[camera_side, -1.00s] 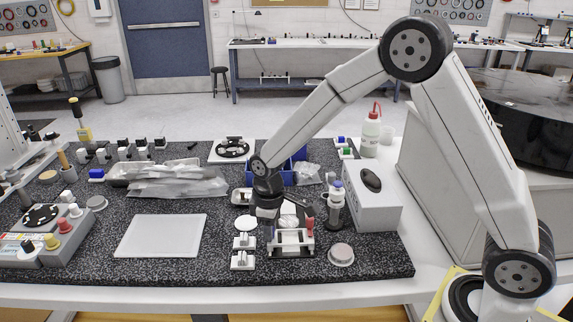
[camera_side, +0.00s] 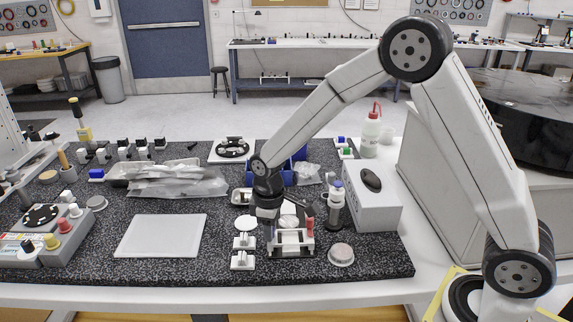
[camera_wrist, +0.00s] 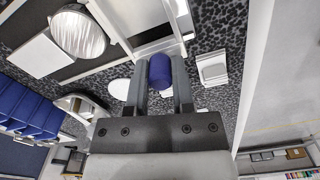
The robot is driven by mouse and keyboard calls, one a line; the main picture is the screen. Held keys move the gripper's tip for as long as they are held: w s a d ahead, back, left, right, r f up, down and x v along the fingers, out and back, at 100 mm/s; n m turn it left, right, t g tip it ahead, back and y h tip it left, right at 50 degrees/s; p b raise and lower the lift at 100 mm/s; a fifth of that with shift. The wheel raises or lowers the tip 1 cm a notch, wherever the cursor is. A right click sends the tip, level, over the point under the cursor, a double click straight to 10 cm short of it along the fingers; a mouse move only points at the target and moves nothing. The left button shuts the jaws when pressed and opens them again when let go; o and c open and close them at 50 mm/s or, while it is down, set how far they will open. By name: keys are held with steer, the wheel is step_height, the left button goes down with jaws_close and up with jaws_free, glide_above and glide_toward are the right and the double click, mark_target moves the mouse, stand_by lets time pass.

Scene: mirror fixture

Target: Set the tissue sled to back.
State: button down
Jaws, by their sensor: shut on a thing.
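My gripper (camera_side: 268,214) points down at the left side of the white mirror fixture (camera_side: 291,248) in the side view. In the wrist view, my gripper (camera_wrist: 160,82) has its two fingers closed on the sides of a blue cylindrical knob (camera_wrist: 159,68). The knob stands beside the fixture's pale frame (camera_wrist: 150,42). I take it for the handle of the tissue sled, whose body I cannot clearly make out behind the fingers. A round mirror (camera_wrist: 78,34) shows at upper left in the wrist view. A red knob (camera_side: 310,226) stands at the fixture's right side.
White blocks (camera_side: 243,259) stand just left of the fixture. A grey round puck (camera_side: 341,254) and a dark-bodied bottle (camera_side: 336,206) are to its right. Blue bins (camera_side: 299,168) stand behind. A white plate (camera_side: 161,236) lies further left, with bare dark mat between.

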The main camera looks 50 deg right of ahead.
steer(key=shift+w+d, duration=0.1)
steer(key=shift+w, duration=0.05)
steer(key=w+d, duration=0.9)
steer(key=shift+w+d+r, duration=0.15)
steer(key=shift+w+d, duration=0.05)
steer(key=c, duration=0.6)
jaws_free()
steer(key=shift+w+d, duration=0.1)
steer(key=shift+o, duration=0.6)
step_height(320, 180, up, 8)
